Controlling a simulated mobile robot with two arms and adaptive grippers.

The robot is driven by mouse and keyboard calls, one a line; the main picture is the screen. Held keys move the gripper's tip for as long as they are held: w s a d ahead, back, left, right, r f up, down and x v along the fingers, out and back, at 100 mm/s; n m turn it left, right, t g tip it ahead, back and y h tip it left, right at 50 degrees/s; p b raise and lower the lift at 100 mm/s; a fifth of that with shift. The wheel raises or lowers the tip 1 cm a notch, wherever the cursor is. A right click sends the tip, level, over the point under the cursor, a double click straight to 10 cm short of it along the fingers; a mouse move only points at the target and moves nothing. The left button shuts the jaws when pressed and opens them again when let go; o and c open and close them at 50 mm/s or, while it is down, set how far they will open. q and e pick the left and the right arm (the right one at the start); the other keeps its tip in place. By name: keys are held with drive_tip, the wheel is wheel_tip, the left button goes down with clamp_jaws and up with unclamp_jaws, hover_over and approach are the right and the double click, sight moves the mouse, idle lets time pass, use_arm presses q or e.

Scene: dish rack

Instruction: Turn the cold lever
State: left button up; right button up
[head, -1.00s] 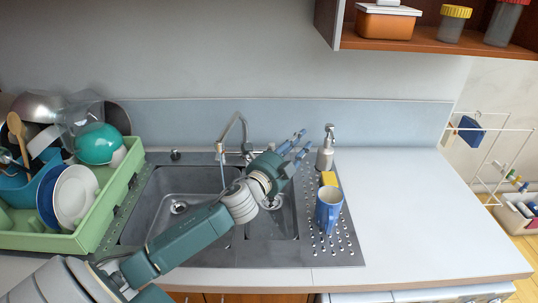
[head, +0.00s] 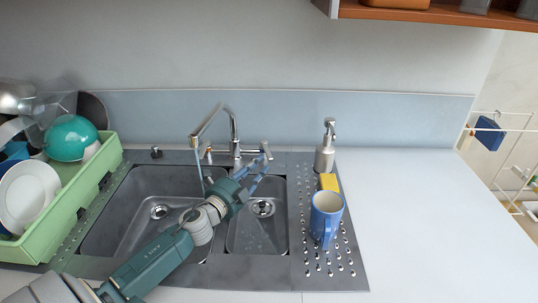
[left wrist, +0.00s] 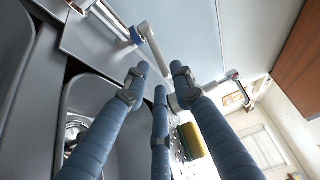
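The chrome faucet (head: 233,135) stands behind the double sink (head: 165,215), its spout reaching forward and left. It has a left lever (head: 207,152) and a right lever (head: 266,150). The right lever also shows in the left wrist view (left wrist: 150,45), with a bluish band near its base; I take it as the cold lever. My left gripper (head: 260,168) is over the right basin, just in front of and below this lever. In the left wrist view its blue fingers (left wrist: 160,82) are spread and empty, the lever beyond the tips, seemingly untouched. My right gripper is out of view.
A soap dispenser (head: 325,148), yellow sponge (head: 329,182) and blue mug (head: 326,218) stand right of the basins. A green dish rack (head: 75,205) with dishes is at the left. The white counter (head: 420,225) at the right is clear. A shelf (head: 440,13) overhangs the upper right.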

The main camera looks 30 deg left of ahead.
sight(270, 155)
use_arm(q)
drive_tip(key=w, duration=0.6)
drive_tip(key=shift+w+a+f, duration=0.1)
drive_tip(key=shift+a, duration=0.05)
drive_tip(key=shift+w+p, duration=0.3)
drive_tip(key=shift+w, duration=0.5)
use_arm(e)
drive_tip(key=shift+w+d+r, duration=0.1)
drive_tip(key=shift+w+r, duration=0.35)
use_arm(q)
clamp_jaws()
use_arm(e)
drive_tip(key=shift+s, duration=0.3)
